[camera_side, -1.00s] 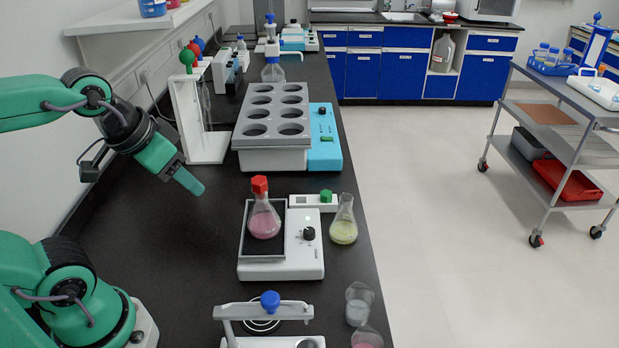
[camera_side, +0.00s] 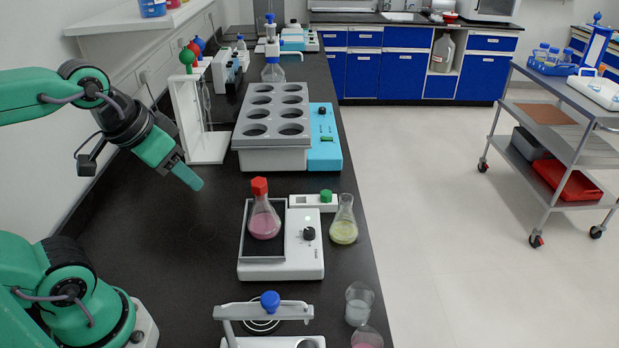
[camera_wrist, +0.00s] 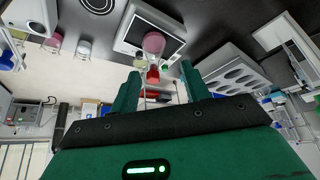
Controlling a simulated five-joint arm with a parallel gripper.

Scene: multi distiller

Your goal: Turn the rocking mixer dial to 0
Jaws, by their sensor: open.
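The rocking mixer (camera_side: 281,271) is a white box on the black bench, with a dark platform on its left side. A conical flask (camera_side: 264,221) with pink liquid and a red cap stands on the platform. The black dial (camera_side: 308,234) is on the mixer's right side; its exact setting is too small to read. My gripper (camera_side: 194,182) is in the air, left of and above the mixer, not touching it. In the wrist view my gripper (camera_wrist: 160,88) has its two green fingers apart with nothing held; the mixer (camera_wrist: 148,36) and pink flask (camera_wrist: 153,43) appear beyond them.
A flask of yellow liquid (camera_side: 344,222) stands right of the mixer, and a small box with a green knob (camera_side: 326,196) behind it. A grey water bath (camera_side: 272,158) stands farther back. A stand with a blue knob (camera_side: 270,300) is in front. Bare bench lies left of the mixer.

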